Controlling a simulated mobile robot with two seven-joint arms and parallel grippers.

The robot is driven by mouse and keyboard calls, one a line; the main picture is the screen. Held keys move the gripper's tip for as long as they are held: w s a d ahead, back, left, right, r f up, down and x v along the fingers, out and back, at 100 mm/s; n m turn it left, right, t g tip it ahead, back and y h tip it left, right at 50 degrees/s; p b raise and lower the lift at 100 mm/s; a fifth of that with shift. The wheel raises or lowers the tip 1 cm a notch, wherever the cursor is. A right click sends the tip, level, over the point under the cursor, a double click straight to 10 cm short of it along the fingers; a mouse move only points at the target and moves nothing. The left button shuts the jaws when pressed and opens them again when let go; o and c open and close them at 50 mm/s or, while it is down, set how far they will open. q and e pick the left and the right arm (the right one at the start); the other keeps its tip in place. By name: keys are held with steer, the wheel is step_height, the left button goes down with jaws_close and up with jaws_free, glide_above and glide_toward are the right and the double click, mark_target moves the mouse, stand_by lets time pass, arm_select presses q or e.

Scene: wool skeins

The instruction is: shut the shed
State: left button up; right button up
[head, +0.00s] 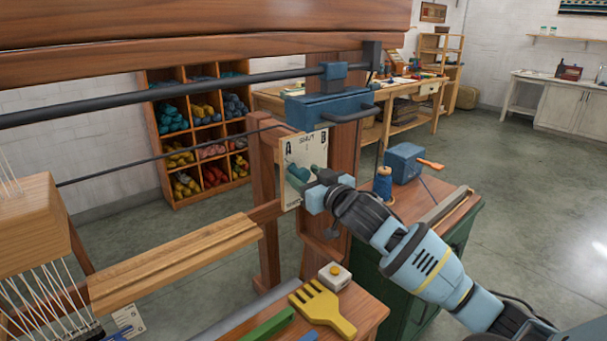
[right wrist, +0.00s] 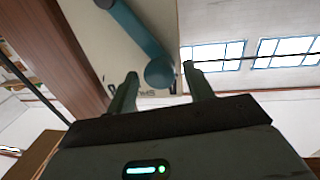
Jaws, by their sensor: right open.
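A cream plate (head: 306,150) marked A, SHUT and B is fixed to the loom's wooden upright. A teal lever (head: 297,172) sits on it, partly hidden by my right gripper (head: 309,183). In the right wrist view the lever (right wrist: 138,38) runs down to a round knob (right wrist: 160,73). The open fingers of my right gripper (right wrist: 163,85) stand on either side of the knob, with gaps showing. Part of the plate's lettering shows beside the knob. Which mark the lever points to I cannot tell. White warp threads (head: 48,293) fan out at lower left. My left gripper is out of view.
A yellow comb (head: 322,308) and a small white box with a yellow button (head: 335,275) lie on the loom's front shelf. A blue box with a handle (head: 330,108) sits above the plate.

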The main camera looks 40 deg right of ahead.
steer(key=shift+w, duration=0.75)
jaws_close()
